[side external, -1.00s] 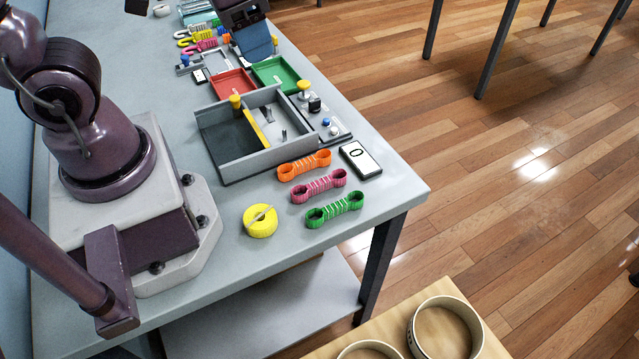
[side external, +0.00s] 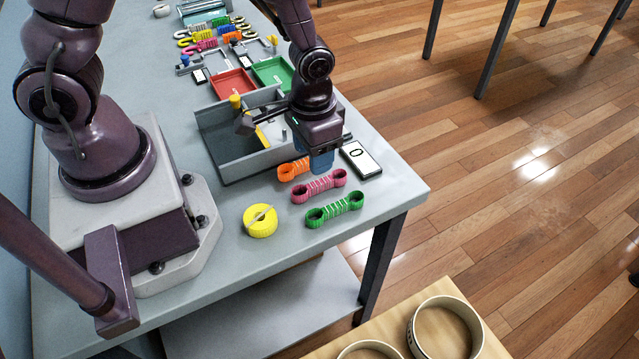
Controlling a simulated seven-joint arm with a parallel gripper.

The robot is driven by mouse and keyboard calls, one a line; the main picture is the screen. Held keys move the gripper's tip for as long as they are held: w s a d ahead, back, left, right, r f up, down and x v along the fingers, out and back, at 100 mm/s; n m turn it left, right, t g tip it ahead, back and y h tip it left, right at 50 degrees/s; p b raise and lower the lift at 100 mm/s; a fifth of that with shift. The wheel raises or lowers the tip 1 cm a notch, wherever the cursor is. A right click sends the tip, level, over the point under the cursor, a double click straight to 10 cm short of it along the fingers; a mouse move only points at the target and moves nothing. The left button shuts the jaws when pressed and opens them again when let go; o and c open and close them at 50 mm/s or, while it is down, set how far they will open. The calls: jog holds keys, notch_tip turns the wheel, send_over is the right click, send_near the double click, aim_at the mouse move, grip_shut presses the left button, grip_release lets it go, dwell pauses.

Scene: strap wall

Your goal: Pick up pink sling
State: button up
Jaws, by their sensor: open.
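The pink sling (side external: 319,186) lies on the grey table near its front right corner. It has a loop at each end and pale bands across its middle. An orange sling (side external: 291,170) lies just behind it and a green sling (side external: 335,209) just in front. My gripper (side external: 321,165) points down above the orange sling, a little behind the pink sling's right half. It holds nothing that I can see. It hides the right part of the orange sling. Whether its fingertips touch anything cannot be told.
A black and white card marked 0 (side external: 361,160) lies right of my gripper. A grey divided tray (side external: 232,167) stands behind the slings. A yellow round object (side external: 260,221) sits at front left. Red (side external: 234,84) and green (side external: 273,73) trays are further back. The table's right edge is close.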

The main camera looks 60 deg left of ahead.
aim_at(315, 184)
jog(key=shift+w+f, duration=0.1)
jog(key=shift+f, duration=3.85)
grip_shut()
